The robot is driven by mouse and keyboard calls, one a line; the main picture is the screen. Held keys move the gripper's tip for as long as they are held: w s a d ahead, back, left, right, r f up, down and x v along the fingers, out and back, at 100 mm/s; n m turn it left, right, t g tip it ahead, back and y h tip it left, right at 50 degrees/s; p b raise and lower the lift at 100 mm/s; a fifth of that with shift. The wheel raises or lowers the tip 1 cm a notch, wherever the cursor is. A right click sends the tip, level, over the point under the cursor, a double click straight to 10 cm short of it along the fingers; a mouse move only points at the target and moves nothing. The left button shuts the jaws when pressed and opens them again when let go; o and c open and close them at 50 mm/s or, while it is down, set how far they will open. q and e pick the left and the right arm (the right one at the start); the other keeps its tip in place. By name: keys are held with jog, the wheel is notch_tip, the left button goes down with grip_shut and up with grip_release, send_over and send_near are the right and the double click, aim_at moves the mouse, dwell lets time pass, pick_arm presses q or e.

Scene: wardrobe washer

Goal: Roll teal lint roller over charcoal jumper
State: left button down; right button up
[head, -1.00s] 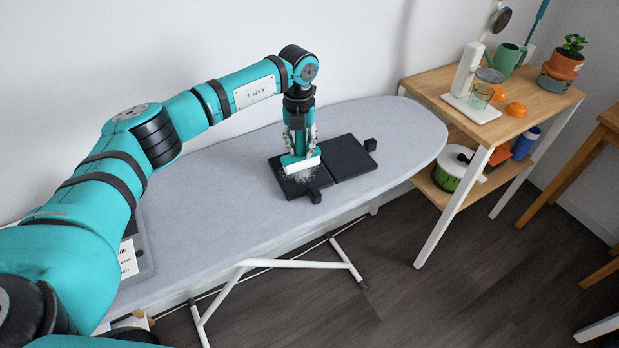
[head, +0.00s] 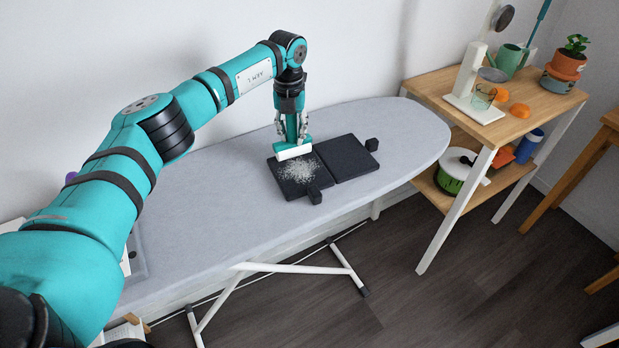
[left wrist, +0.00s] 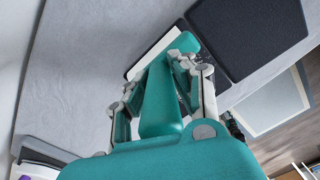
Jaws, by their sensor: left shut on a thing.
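The charcoal jumper (head: 345,158) lies folded on the ironing board as two dark square panels with small dark stubs. A speckled patch of pale lint (head: 298,170) covers much of its left panel. My left gripper (head: 291,135) is shut on the teal lint roller and holds it upright. The white roller (head: 293,153) is at the far edge of the left panel; I cannot tell whether it touches the cloth. In the left wrist view the teal lint roller (left wrist: 160,100) sits between the fingers, hiding part of the jumper (left wrist: 262,32). My right gripper is not in view.
The grey ironing board (head: 220,190) has free room around the jumper. A wooden shelf table (head: 545,105) at the right holds a white stand (head: 465,90), a green watering can (head: 511,60), a potted plant (head: 568,62), orange pieces and a green pot (head: 454,172) below.

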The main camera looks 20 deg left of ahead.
aim_at(301, 168)
pick_arm(q)
jog(key=shift+s+d+r+p, duration=0.15)
jog(key=shift+s+d+p, duration=0.1)
jog(key=shift+p, duration=0.15)
jog(key=s+d+p, duration=0.2)
jog(key=shift+s+d+p, duration=0.25)
jog(key=shift+s+p, duration=0.05)
jog(key=shift+p, duration=0.05)
jog(key=shift+s+d, duration=0.25)
jog(key=shift+s, duration=0.05)
jog(key=shift+d, duration=0.15)
